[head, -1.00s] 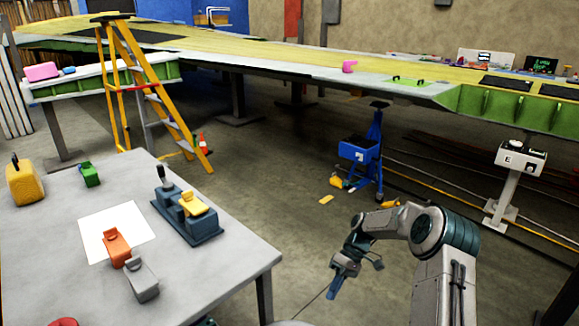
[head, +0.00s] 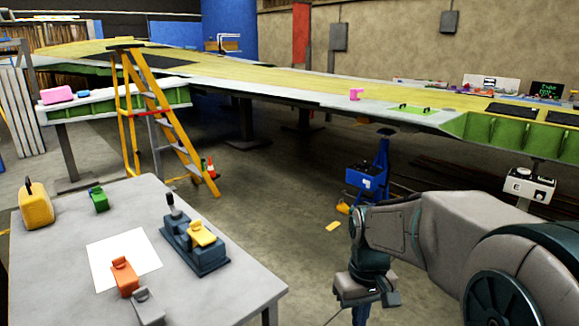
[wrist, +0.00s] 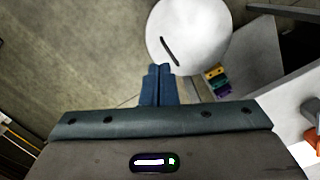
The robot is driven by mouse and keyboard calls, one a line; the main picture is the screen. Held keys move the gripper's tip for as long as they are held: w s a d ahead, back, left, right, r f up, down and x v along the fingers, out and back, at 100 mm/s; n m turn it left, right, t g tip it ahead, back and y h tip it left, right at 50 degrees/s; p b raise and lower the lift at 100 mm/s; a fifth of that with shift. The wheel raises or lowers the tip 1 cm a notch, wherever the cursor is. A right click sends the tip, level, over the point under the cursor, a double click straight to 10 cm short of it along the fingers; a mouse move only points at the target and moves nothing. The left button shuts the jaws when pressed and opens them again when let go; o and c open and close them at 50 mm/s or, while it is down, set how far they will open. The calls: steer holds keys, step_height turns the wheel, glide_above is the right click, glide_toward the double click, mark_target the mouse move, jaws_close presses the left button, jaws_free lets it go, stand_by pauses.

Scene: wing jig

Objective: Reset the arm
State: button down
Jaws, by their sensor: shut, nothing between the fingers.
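My gripper (wrist: 157,84) is shut and empty; its two blue fingers lie side by side in the wrist view, over the floor and beside a round white surface. In the head view my gripper (head: 361,313) hangs fingers-down at the bottom edge, right of the grey table (head: 225,290) and apart from it. The fingertips are cut off there. My arm fills the lower right of the head view, bent at the elbow.
The table holds an orange clamp (head: 124,277), a grey clamp (head: 146,306), a blue fixture (head: 193,245) and a yellow case (head: 36,206). A blue jack (head: 372,175) stands behind my arm. Open floor lies between.

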steer(key=s+r+m+t+p, duration=0.1)
steer(key=s+r+m+t, duration=0.2)
steer(key=s, duration=0.8)
steer(key=shift+s+d+r, duration=0.15)
steer(key=shift+d+r, duration=0.1)
steer(key=shift+d, duration=0.2)
